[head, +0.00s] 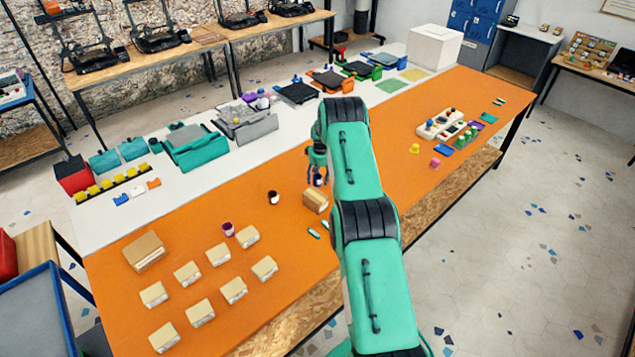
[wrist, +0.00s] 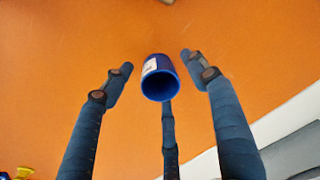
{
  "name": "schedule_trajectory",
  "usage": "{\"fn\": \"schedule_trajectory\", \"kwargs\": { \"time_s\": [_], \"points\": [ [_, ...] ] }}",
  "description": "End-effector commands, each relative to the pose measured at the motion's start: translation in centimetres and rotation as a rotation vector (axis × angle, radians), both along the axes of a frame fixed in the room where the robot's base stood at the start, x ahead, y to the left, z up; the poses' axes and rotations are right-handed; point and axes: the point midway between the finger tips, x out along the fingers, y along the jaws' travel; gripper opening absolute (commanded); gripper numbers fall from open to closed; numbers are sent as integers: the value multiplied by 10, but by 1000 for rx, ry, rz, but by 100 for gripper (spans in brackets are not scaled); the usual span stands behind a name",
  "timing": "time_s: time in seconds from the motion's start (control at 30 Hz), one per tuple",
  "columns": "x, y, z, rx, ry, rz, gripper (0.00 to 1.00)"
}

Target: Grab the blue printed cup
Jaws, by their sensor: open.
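The blue cup (wrist: 158,80) stands on the orange tabletop in the wrist view, its open mouth towards the camera and a white printed label on its side. My gripper (wrist: 157,64) has three dark blue fingers spread around the cup: one at left, one at right and one below it in the picture. Gaps show between the cup and the left and right fingers. The lower finger overlaps the cup's rim in the picture; I cannot tell if it touches.
A cardboard box (head: 315,201) is close to my gripper on the orange table (head: 330,260). A black cup (head: 273,197) and a dark red cup (head: 228,229) stand to the left. Several small boxes lie at front left. Teal and grey trays line the white strip behind.

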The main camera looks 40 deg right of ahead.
Motion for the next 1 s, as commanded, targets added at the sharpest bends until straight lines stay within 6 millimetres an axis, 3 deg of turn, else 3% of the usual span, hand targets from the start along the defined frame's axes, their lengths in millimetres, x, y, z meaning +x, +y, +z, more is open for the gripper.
{"fn": "schedule_trajectory", "kwargs": {
  "time_s": [0.67,0.83,1.0],
  "points": [
    [1,0,-4,0,-1,0,58],
    [1,0,-4,0,-1,0,24],
    [1,0,-4,0,-1,0,22]
  ]
}}
